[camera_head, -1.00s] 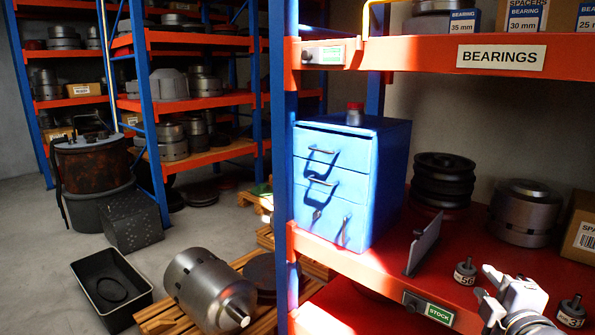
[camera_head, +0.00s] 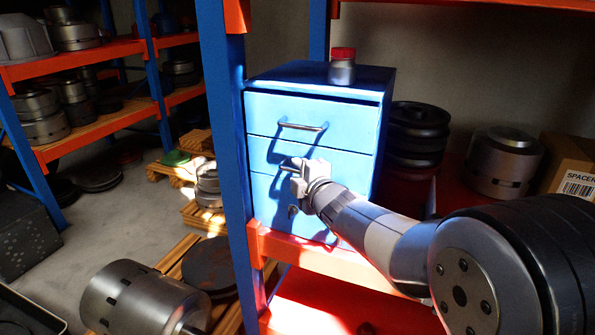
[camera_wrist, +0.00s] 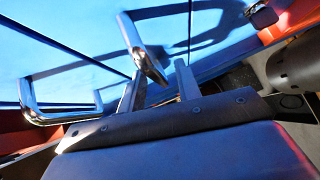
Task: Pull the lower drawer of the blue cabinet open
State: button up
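The blue cabinet (camera_head: 385,105) stands on the red shelf with its front facing left. Its upper drawer (camera_head: 350,118) has a bar handle (camera_head: 302,126) and looks shut. The lower drawer (camera_head: 345,165) below it also looks shut, its handle mostly hidden by my gripper (camera_head: 291,167) in the head view. In the wrist view, the lower drawer's metal handle (camera_wrist: 143,48) shows between the two spread fingers of my gripper (camera_wrist: 158,82). The fingers look open around it; I cannot tell whether they touch it. The upper handle (camera_wrist: 35,108) shows at the left.
A small jar with a red lid (camera_head: 342,70) stands on the cabinet top. A blue rack post (camera_head: 226,150) rises close to the cabinet's left. Black pulleys (camera_head: 415,135), a metal cylinder (camera_head: 503,162) and a cardboard box (camera_head: 570,160) stand to the right.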

jog(key=shift+w+a, duration=0.3)
jog(key=shift+w, duration=0.25)
jog(key=shift+c, duration=0.2)
grip_shut()
